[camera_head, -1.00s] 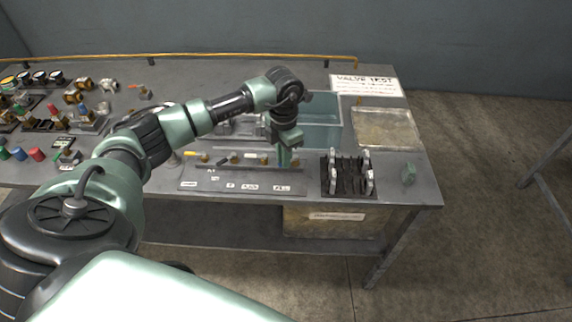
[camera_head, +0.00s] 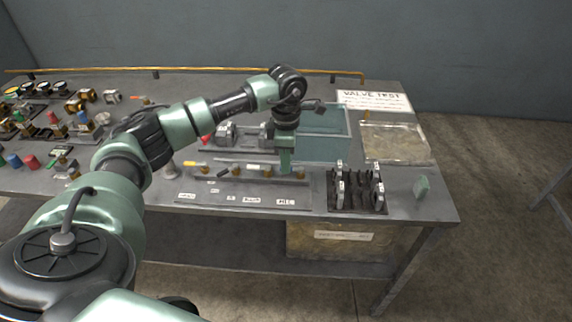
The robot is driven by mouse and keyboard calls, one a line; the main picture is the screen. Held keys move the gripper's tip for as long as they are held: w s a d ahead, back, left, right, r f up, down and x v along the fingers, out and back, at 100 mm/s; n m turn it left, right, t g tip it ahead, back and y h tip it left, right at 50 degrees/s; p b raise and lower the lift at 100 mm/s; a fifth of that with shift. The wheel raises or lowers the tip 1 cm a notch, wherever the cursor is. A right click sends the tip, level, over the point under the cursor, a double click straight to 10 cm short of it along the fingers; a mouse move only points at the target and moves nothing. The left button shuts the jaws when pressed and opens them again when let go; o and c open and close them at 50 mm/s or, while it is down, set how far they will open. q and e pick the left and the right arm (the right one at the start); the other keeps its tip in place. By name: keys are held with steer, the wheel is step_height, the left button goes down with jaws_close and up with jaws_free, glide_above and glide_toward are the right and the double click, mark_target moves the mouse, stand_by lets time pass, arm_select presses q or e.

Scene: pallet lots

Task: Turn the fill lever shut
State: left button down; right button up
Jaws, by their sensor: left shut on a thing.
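The valve row (camera_head: 235,178) runs along the front of the bench, with a yellow lever (camera_head: 191,164), a dark lever (camera_head: 223,172) and a pale lever further right. Small white labels lie before it; the rightmost (camera_head: 286,202) seems to read FILL, though the print is small. My left gripper (camera_head: 285,168) points down at the right end of the row, above that label. It is shut on a small part there, most likely the fill lever, which its fingers mostly hide. The lever's angle cannot be made out. My right gripper is not in view.
A clear water tank (camera_head: 330,148) stands just behind my left gripper. A dark rack (camera_head: 350,200) with upright grey pieces is to the right, then a small green piece (camera_head: 421,187). A VALVE TEST sign (camera_head: 372,101) and a shallow clear tray (camera_head: 395,145) lie behind.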

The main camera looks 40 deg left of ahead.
arm_select(q)
steer(key=shift+w+r, duration=0.1)
stand_by(0.3)
steer(key=c, duration=1.5)
jaws_free()
steer(key=shift+o, duration=0.2)
